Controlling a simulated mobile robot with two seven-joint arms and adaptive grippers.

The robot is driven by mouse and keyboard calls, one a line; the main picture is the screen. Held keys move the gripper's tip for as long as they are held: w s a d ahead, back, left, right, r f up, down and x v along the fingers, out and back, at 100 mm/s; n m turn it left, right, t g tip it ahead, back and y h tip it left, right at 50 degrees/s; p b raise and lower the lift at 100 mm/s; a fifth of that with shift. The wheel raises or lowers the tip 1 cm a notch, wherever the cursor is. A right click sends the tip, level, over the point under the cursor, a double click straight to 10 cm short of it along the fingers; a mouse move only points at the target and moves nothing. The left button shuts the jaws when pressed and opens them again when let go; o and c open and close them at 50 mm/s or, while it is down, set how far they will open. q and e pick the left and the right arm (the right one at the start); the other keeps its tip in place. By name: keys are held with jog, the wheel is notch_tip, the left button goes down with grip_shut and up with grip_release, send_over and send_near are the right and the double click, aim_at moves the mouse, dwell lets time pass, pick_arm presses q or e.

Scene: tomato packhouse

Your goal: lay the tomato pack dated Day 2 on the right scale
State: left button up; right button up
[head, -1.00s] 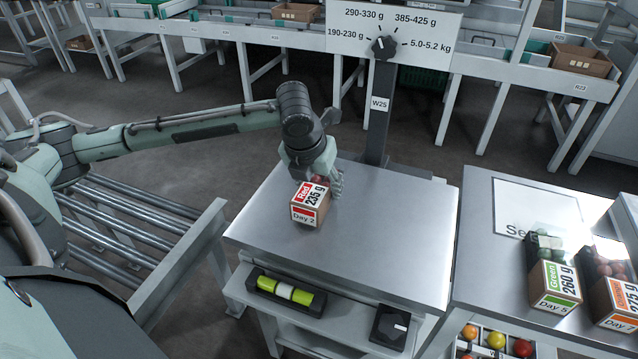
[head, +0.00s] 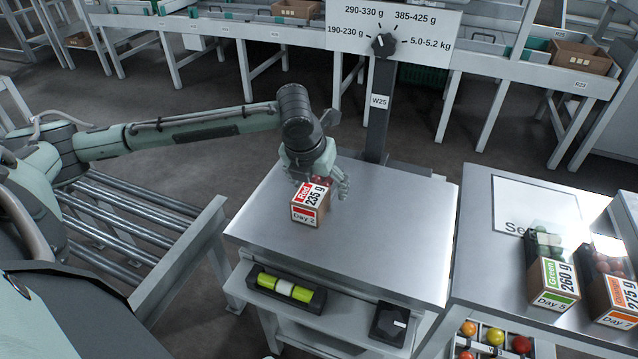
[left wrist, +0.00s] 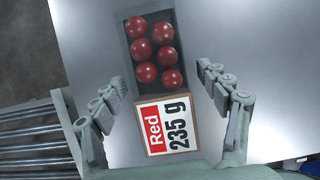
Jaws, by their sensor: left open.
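The tomato pack dated Day 2 (head: 307,208), labelled Red 235 g, lies on the bare steel top of the weighing station (head: 390,240) marked W25, near its left side. In the left wrist view the pack (left wrist: 167,125) shows several red tomatoes in a dark tray and its label end toward my wrist. My left gripper (head: 322,182) is just behind and above the pack. It is open, its fingers (left wrist: 160,78) on either side of the pack with gaps showing. My right gripper is not in view.
A dial sign (head: 394,38) stands on the post behind the steel top. A Day 5 green pack (head: 553,285) and an orange pack (head: 616,300) lie on the right table (head: 490,260). A yellow-green level-like object (head: 286,290) sits on the shelf below. The steel top's right half is clear.

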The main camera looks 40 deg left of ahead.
pick_arm(q)
jog(key=v, duration=1.2)
jog(key=x, duration=1.2)
jog(key=shift+r, duration=0.25)
